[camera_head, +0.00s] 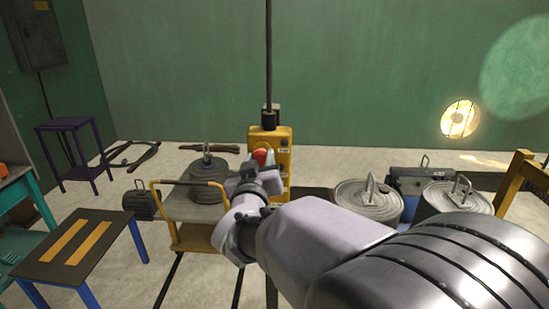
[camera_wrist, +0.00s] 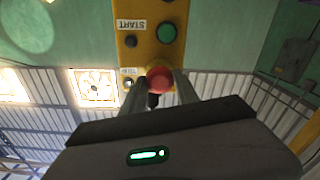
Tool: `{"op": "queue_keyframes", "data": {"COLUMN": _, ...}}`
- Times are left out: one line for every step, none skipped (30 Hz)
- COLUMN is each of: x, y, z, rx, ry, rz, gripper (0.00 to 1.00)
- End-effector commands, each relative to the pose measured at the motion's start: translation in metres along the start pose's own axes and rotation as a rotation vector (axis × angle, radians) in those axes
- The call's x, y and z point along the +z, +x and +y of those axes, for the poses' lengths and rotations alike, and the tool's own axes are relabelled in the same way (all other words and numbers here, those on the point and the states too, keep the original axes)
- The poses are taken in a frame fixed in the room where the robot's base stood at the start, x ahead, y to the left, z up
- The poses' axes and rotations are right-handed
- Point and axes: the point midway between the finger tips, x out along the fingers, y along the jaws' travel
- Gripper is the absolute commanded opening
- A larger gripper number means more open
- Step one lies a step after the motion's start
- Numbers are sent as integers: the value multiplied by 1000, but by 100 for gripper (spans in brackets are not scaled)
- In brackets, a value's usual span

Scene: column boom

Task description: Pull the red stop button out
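The yellow control pendant (camera_head: 284,137) hangs from a dark rod. Its red stop button (camera_head: 262,156) shows just above my gripper (camera_head: 252,172) in the head view. In the wrist view the pendant (camera_wrist: 151,58) appears upside down, with the red button (camera_wrist: 160,77) between the tips of my gripper's two fingers (camera_wrist: 160,86). The fingers stand apart, one on each side of the button, with their tips close to its edges. I cannot tell whether they touch it. The button's base is hidden.
The pendant also carries a green button (camera_wrist: 166,33) and a START label (camera_wrist: 131,25). A yellow cart (camera_head: 193,236) stands left of my gripper, with stacked grey discs (camera_head: 207,170) on it. Grey drums (camera_head: 366,203) stand at the right. A dark table (camera_head: 75,250) is at front left.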

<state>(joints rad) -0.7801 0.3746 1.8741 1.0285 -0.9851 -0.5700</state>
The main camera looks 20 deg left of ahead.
Motion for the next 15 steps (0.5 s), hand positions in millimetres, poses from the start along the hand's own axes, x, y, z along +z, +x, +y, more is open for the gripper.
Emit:
{"op": "queue_keyframes", "data": {"x": 2, "y": 0, "z": -1, "rx": -1, "ry": 0, "rz": -4, "gripper": 44}}
{"op": "queue_keyframes", "data": {"x": 2, "y": 0, "z": -1, "rx": -1, "ry": 0, "rz": -4, "gripper": 50}}
{"op": "queue_keyframes", "data": {"x": 2, "y": 0, "z": -1, "rx": -1, "ry": 0, "rz": -4, "gripper": 58}}
{"op": "queue_keyframes", "data": {"x": 2, "y": 0, "z": -1, "rx": -1, "ry": 0, "rz": -4, "gripper": 59}}
{"op": "queue_keyframes", "data": {"x": 2, "y": 0, "z": -1, "rx": -1, "ry": 0, "rz": -4, "gripper": 59}}
{"op": "queue_keyframes", "data": {"x": 2, "y": 0, "z": -1, "rx": -1, "ry": 0, "rz": -3, "gripper": 59}}
{"op": "queue_keyframes", "data": {"x": 2, "y": 0, "z": -1, "rx": -1, "ry": 0, "rz": -3, "gripper": 59}}
{"op": "queue_keyframes", "data": {"x": 1, "y": 0, "z": 0, "rx": -1, "ry": 0, "rz": -3, "gripper": 59}}
{"op": "queue_keyframes", "data": {"x": 1, "y": 0, "z": 0, "rx": -1, "ry": 0, "rz": -3, "gripper": 59}}
{"op": "queue_keyframes", "data": {"x": 1, "y": 0, "z": 0, "rx": -1, "ry": 0, "rz": -3, "gripper": 59}}
{"op": "queue_keyframes", "data": {"x": 1, "y": 0, "z": 0, "rx": -1, "ry": 0, "rz": -3, "gripper": 59}}
{"op": "queue_keyframes", "data": {"x": 1, "y": -1, "z": 0, "rx": -1, "ry": 0, "rz": -3, "gripper": 59}}
{"op": "queue_keyframes", "data": {"x": 1, "y": -2, "z": -1, "rx": -2, "ry": 0, "rz": -3, "gripper": 59}}
{"op": "queue_keyframes", "data": {"x": 0, "y": -4, "z": -1, "rx": -2, "ry": 1, "rz": -2, "gripper": 59}}
{"op": "queue_keyframes", "data": {"x": 0, "y": -9, "z": -1, "rx": -3, "ry": 1, "rz": -2, "gripper": 59}}
